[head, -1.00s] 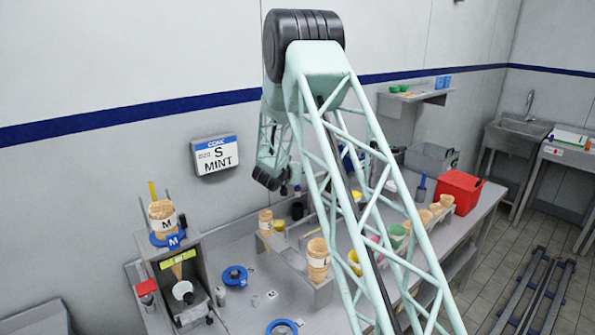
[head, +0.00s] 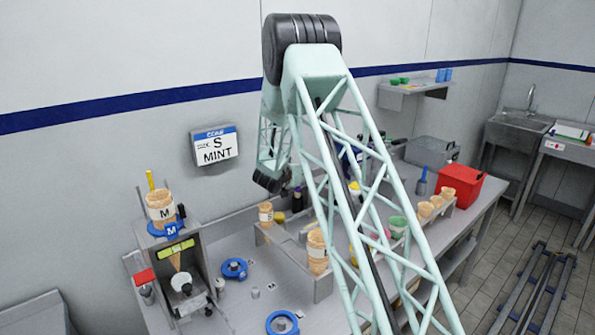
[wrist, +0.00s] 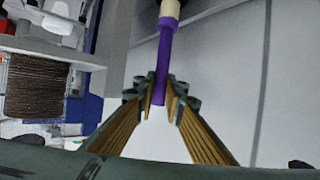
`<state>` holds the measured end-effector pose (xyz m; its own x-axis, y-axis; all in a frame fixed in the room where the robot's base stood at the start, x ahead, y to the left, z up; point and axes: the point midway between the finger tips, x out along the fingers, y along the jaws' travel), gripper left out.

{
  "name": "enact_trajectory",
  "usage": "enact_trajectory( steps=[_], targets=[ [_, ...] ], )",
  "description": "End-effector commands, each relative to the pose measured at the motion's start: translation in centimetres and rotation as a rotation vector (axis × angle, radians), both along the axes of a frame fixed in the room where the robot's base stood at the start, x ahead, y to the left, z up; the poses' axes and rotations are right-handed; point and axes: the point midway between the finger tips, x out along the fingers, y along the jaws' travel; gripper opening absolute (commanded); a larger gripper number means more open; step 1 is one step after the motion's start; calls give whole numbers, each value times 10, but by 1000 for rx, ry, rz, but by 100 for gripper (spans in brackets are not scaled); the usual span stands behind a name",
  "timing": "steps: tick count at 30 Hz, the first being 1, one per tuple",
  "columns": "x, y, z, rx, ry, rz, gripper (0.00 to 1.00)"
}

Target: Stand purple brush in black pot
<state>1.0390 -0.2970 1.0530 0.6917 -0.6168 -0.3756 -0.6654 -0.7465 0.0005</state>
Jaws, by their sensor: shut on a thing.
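The purple brush (wrist: 164,60) is in the wrist view, held between the fingertips of my gripper (wrist: 160,98). Its purple handle runs up the picture from the fingers to a cream-coloured part at the top edge. The fingers are shut on it. In the head view, my dark wrist hangs behind the bench's cone rack. The black pot (head: 297,204) is a small dark shape just right of it, with a purplish tip at its top. I cannot tell whether the brush is inside the pot or only above it.
A cone rack (head: 322,286) with cones stands in front of the pot. A cone dispenser (head: 190,290) is at the left, and a red bin (head: 460,190) is at the right. My arm hides the middle of the bench.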

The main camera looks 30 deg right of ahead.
Motion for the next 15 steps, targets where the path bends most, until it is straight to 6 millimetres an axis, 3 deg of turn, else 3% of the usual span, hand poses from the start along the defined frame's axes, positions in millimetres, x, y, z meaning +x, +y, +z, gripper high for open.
enact_trajectory(
  steps=[15],
  targets=[
    [0, 0, -27, 1, 0, 0, 1]
  ],
)
